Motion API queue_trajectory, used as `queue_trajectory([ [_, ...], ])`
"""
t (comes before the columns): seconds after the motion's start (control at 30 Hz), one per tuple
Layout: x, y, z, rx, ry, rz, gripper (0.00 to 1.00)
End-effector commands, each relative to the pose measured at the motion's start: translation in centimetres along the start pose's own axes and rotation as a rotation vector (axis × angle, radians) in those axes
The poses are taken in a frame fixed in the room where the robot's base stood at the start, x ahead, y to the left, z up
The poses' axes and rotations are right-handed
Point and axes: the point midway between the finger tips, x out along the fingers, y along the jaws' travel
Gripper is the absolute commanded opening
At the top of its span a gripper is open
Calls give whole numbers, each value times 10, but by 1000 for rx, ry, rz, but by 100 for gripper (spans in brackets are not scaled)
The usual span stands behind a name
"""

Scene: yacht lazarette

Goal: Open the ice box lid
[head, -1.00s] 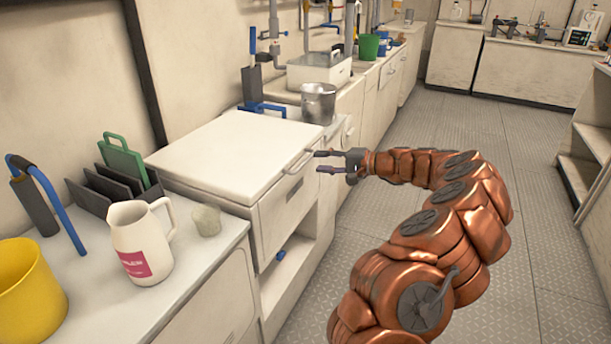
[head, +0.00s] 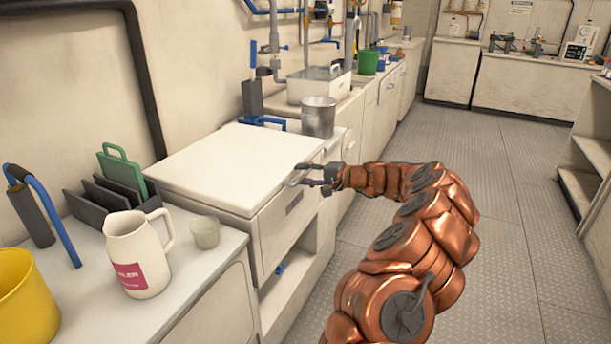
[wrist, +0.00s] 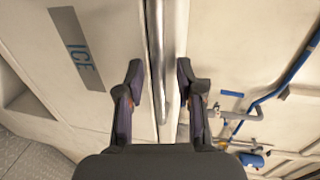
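The ice box lid (head: 235,165) is a flat white panel in the counter run, lying shut. Its metal handle (wrist: 167,50) is a bar along the lid's front edge. In the wrist view the bar runs between the fingers of my gripper (wrist: 160,80). The fingers are spread on either side of it, with a visible gap on the left; contact on the right is unclear. In the head view my gripper (head: 313,176) is at the handle, partly hiding it. A grey ICE label (wrist: 78,50) is on the front panel.
A white jug (head: 138,255), a pale cup (head: 205,232) and a black rack with a green board (head: 122,166) stand left of the lid. A metal pot (head: 318,117) stands just behind it. The floor aisle (head: 440,150) on the right is clear.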

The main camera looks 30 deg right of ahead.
Motion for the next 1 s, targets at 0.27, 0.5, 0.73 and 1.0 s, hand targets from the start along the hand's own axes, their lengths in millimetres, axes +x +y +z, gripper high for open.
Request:
queue_trajectory([
  [0.27,0,0,0,0,0,0,19],
  [0.5,0,0,0,0,1,0,0],
  [0.73,-1,0,0,0,1,0,0],
  [1.0,-1,0,0,0,1,0,0],
])
